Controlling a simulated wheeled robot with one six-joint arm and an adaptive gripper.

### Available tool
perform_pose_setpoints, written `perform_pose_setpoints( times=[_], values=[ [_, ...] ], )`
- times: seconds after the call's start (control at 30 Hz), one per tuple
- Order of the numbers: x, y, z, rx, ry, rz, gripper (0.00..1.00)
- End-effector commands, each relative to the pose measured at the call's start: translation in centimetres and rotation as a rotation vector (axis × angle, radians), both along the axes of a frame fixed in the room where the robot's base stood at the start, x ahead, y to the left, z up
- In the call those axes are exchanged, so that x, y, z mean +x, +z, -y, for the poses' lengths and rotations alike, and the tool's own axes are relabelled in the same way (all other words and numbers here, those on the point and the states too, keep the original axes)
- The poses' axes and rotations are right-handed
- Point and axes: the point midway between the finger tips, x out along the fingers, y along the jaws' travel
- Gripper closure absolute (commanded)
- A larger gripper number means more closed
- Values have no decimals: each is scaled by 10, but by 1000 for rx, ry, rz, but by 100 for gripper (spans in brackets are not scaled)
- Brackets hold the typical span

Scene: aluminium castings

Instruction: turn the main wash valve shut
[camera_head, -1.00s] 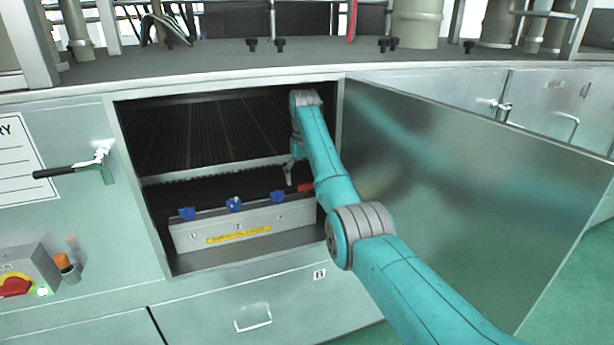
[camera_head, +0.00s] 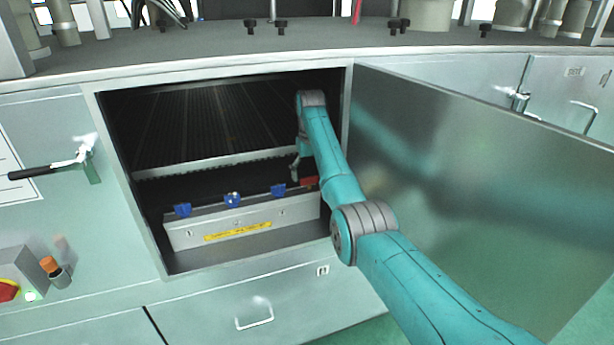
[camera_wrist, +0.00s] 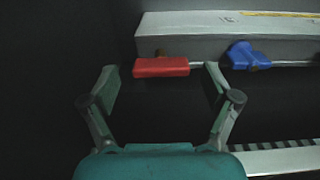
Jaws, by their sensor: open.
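A red valve handle (camera_head: 310,182) sits at the right end of the grey valve box inside the open cabinet; I take it to be the main wash valve. In the wrist view the red handle (camera_wrist: 161,67) lies crosswise, just ahead of and between my spread fingertips. My gripper (camera_wrist: 160,80) is open and empty, with one finger towards each end of the handle. I cannot tell whether a finger touches it. In the head view my gripper (camera_head: 296,168) shows only partly, beside the red handle inside the cabinet.
Several blue handles, one (camera_head: 278,190) nearest the red one, line the grey valve box (camera_head: 185,237). A blue handle (camera_wrist: 248,56) is close right of my gripper. The cabinet door (camera_head: 470,170) stands open to the right of my arm. The cabinet frame surrounds my forearm.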

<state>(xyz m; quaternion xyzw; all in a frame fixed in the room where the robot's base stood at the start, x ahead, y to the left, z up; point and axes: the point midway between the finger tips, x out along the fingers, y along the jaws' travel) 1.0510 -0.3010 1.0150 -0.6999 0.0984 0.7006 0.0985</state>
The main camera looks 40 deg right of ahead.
Motion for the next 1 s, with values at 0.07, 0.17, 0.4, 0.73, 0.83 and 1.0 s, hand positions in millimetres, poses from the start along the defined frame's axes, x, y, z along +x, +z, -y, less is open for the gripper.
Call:
perform_pose_setpoints(
  times=[0.07,0.17,0.4,0.73,0.83,1.0],
  values=[
    [-1,-5,1,0,-1,0,12],
    [-1,-8,2,0,-1,1,12],
    [-1,-8,2,0,-1,1,15],
    [-1,-8,1,0,-1,1,72],
    [-1,-8,1,0,-6,0,72],
    [-1,-8,1,0,-43,0,72]
  ],
)
